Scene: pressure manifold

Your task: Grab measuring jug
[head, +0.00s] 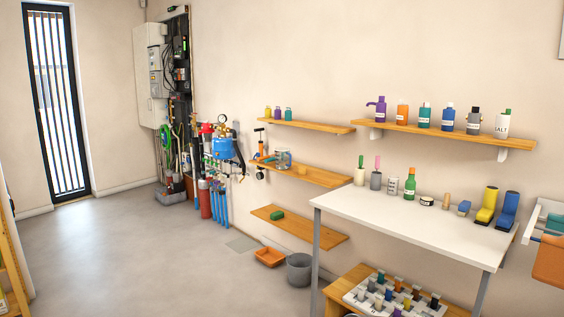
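A small pale vessel with dark marks on its side (393,186) stands upright on the white table (350,203), between a grey pot and a green bottle. It looks like a measuring jug, but it is too small to be sure. A clear container (285,157) on the middle wooden shelf (318,175) could also be a jug; its details are too small to tell. Neither of my grippers is in view.
A grey bucket (299,270) and an orange tray (270,257) sit on the floor left of the table. A low wooden unit with a rack (362,305) stands under it. An orange bin (549,262) is at the right edge. The floor at left is clear.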

